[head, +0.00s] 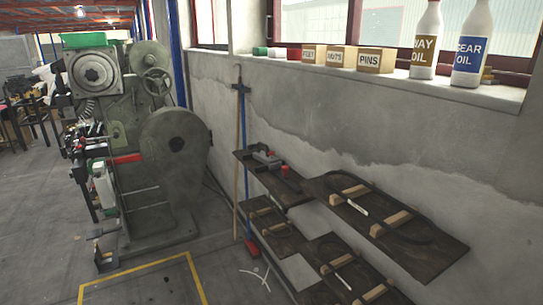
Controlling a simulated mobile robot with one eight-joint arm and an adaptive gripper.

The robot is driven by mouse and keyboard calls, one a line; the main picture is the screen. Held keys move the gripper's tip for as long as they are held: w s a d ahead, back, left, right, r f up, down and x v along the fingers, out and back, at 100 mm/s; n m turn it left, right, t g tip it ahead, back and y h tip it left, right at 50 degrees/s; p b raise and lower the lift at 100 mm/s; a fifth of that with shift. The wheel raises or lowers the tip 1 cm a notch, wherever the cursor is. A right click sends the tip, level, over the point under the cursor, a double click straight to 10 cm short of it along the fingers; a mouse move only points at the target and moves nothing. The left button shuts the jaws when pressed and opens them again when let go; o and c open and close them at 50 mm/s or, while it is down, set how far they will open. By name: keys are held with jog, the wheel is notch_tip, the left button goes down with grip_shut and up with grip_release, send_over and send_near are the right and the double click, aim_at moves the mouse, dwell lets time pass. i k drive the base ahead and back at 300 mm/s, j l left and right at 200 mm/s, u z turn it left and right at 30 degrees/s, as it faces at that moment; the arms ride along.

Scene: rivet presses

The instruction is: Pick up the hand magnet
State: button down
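I cannot make out the hand magnet for certain. A small grey object with red parts (266,158) lies on the upper left dark shelf board (248,165) by the wall. A small red piece (291,171) sits on the same board, just to the right of it. Either is too small to name surely. My gripper does not show in the head view.
A large green-grey press (176,165) stands on the left. Several dark boards with wooden blocks, such as the right board (430,240), line the wall. Bottles (426,45) and labelled boxes (375,60) stand on the window sill. A broom (238,165) leans on the wall. Floor shows lower left.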

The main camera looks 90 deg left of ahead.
aim_at(261, 156)
jog(key=u, duration=3)
jog(key=i+j, duration=0.1)
jog(key=i, duration=0.4)
jog(key=i+j+z, duration=0.1)
jog(key=i, duration=0.4)
jog(key=i+j, duration=0.15)
jog(key=i, duration=0.4)
jog(key=i+j+z, duration=0.1)
jog(key=i, duration=0.4)
jog(key=i+j, duration=0.25)
jog(key=i, duration=0.25)
jog(key=i+j+z, duration=0.1)
jog(key=i, duration=0.4)
